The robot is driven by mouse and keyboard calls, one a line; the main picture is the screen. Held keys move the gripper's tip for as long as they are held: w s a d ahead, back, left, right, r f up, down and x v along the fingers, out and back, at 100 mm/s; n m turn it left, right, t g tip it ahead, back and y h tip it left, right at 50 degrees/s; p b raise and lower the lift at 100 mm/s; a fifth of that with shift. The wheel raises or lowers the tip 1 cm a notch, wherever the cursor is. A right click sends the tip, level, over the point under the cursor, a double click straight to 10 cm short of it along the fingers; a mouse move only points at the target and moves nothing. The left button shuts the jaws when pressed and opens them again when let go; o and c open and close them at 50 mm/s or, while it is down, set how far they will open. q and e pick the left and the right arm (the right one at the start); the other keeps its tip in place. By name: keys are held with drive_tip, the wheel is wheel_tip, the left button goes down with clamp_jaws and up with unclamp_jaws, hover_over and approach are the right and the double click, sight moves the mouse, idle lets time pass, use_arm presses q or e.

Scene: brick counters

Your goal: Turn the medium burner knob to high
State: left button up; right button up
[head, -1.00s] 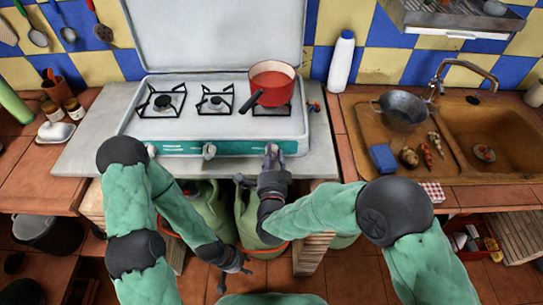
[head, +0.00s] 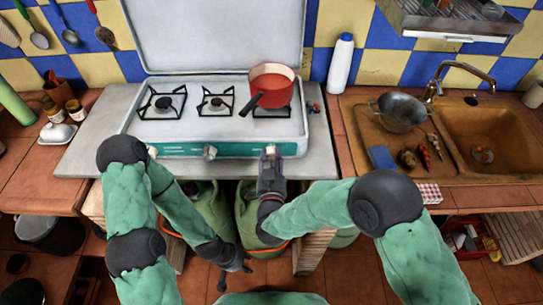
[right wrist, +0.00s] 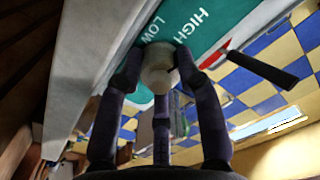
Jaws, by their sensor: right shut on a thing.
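The white stove (head: 230,130) has a teal front panel with a row of pale knobs. My right gripper (head: 270,152) is at the rightmost knob, below the burner that bears the red pot (head: 273,86). In the right wrist view, the gripper (right wrist: 158,68) is shut on the pale round knob (right wrist: 157,72), with dark fingers on both sides of it. The words LOW and HIGH show on the panel beside the knob. The left knob (head: 152,152) and middle knob (head: 210,152) are free. My left gripper (head: 236,270) hangs empty below the counter, fingers apart.
Green gas cylinders (head: 208,212) stand under the stove, near my left gripper. The pot's dark handle (head: 250,104) points toward the front left. A white bottle (head: 340,68) stands right of the stove, and a sink (head: 505,140) is farther right.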

drive_tip(key=shift+w+r+n, duration=0.15)
drive_tip(key=shift+r+n, duration=0.1)
drive_tip(key=shift+n, duration=0.35)
drive_tip(key=shift+r, duration=0.1)
drive_tip(key=o, duration=1)
drive_tip(key=shift+o, duration=0.7)
drive_tip(key=shift+f, duration=0.25)
drive_tip(key=shift+s, duration=0.2)
drive_tip(key=s, duration=0.7)
drive_tip(key=shift+s, duration=0.4)
